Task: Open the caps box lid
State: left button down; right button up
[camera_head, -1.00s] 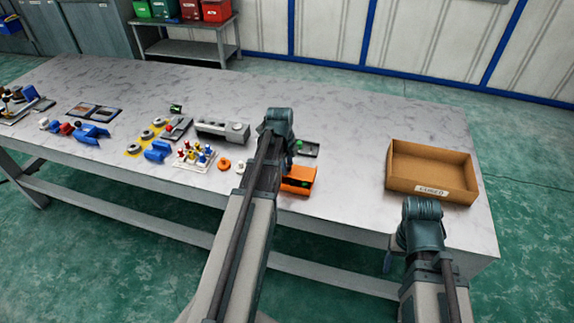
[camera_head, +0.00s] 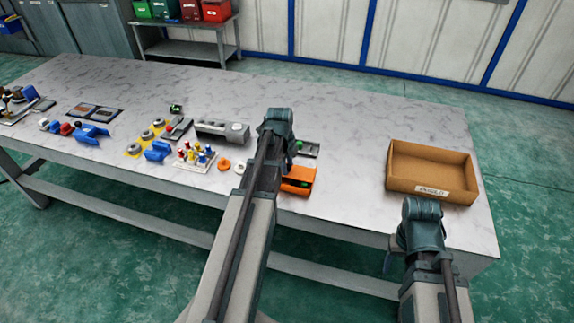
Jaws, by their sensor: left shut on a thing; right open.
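I take the small orange box (camera_head: 298,180) near the front edge of the table as the caps box.
An open cardboard tray (camera_head: 430,193) stands at the right. A dark tray with a green part (camera_head: 307,149) lies behind the orange box. A grey housing (camera_head: 222,131), coloured pegs (camera_head: 196,155) and an orange ring (camera_head: 224,164) lie to the left. The table's back right is clear.

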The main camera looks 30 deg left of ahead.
dwell(0.3)
pick_arm(q)
jog(key=shift+w+a, duration=0.2)
jog(key=shift+w, duration=0.6)
jog(key=shift+w+a, duration=0.2)
jog(key=shift+w, duration=0.55)
jog(key=shift+s, duration=0.1)
jog(key=c, duration=0.5)
grip_release()
jog(key=shift+c, duration=0.2)
jog(key=shift+r, duration=0.1)
notch_tip(320, 180, up, 13)
jog(key=s+p, duration=0.2)
jog(key=p, duration=1.1)
jog(key=shift+s+r, duration=0.15)
jog(key=shift+s, duration=0.2)
jog(key=shift+d, duration=0.1)
